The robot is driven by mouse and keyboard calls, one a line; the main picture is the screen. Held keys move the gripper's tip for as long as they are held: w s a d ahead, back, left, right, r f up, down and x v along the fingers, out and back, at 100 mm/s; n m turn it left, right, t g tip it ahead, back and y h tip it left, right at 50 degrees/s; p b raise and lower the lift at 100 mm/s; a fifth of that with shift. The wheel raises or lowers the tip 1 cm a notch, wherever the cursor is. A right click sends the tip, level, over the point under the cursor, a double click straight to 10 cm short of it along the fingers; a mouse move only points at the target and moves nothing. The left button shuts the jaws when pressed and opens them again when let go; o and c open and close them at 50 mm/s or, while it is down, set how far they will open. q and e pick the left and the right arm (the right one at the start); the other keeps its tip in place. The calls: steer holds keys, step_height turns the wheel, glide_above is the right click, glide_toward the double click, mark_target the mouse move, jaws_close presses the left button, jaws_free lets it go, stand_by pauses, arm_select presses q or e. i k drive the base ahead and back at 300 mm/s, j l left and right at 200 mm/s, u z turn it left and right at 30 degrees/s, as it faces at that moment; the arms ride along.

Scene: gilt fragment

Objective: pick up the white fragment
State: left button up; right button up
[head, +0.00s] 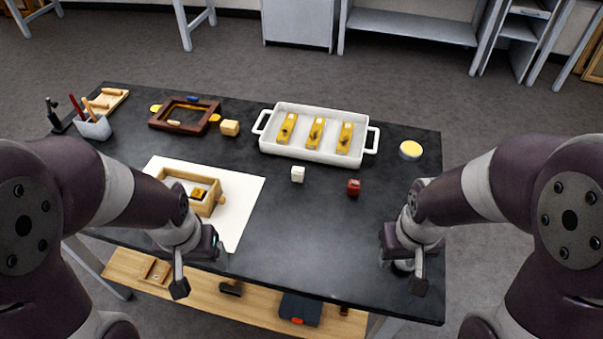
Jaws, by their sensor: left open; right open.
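A small white block, which looks like the white fragment (297,174), stands on the dark table (300,235) near its middle, just in front of the white tray. Nothing covers it. My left gripper (201,272) is open and empty at the table's front edge, to the left of the block and nearer to me. My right gripper (402,270) is open and empty near the front right of the table, to the right of the block. Neither gripper touches the block.
A white tray (270,147) holds three yellow pieces. A small red object (353,187) stands right of the block. A white sheet (240,205) bears a wooden box (210,205). A dark frame (208,123) and a tan block (230,128) lie behind. The front middle is clear.

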mark_target(298, 172)
steer(key=i+j+z, duration=0.2)
steer(key=z, duration=0.15)
steer(key=i+j+z, duration=0.7)
